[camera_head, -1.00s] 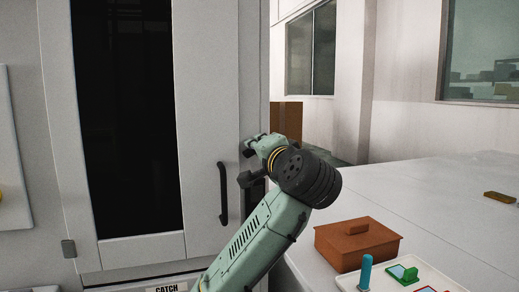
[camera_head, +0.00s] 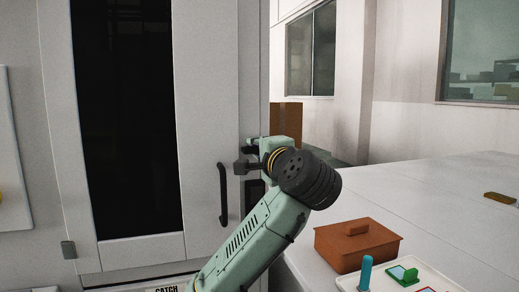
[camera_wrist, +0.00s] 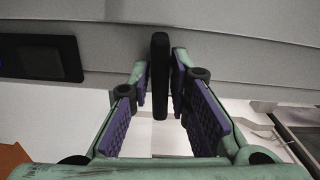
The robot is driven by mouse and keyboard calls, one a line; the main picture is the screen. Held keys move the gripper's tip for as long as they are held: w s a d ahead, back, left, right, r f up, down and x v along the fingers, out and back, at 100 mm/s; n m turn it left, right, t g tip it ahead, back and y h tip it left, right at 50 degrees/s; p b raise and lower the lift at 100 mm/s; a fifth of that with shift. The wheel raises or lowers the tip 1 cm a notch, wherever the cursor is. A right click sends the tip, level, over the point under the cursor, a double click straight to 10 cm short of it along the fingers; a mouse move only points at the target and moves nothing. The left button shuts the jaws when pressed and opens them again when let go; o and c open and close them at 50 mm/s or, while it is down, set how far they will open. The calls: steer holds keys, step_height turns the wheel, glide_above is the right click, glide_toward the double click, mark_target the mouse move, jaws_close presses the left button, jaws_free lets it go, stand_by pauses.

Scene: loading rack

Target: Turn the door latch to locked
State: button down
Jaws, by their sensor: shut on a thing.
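The door latch is a dark upright bar (camera_wrist: 160,85) in the wrist view, standing out from the pale grey door front. My gripper (camera_head: 247,154) is at the right edge of the white door (camera_head: 210,90) in the head view, where it hides most of the latch. In the wrist view my gripper's purple-padded fingers lie on both sides of the bar, shut on it. The door has a tall dark window (camera_head: 130,120) and a black pull handle (camera_head: 223,195) just left of my gripper.
A white worktop (camera_head: 430,195) extends to the right. On it are a brown lidded box (camera_head: 355,245) and a pale tray (camera_head: 435,280) with small coloured parts. A dark panel (camera_wrist: 40,58) shows on the grey front in the wrist view. A brown carton (camera_head: 288,118) stands behind.

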steer(key=shift+a+r, duration=0.25)
steer(key=shift+r, duration=0.05)
steer(key=c, duration=1.7)
jaws_free()
steer(key=shift+o, duration=0.3)
steer(key=shift+w+f, duration=0.2)
steer(key=v, duration=0.7)
steer(key=shift+s+d, duration=0.15)
steer(key=shift+s, duration=0.1)
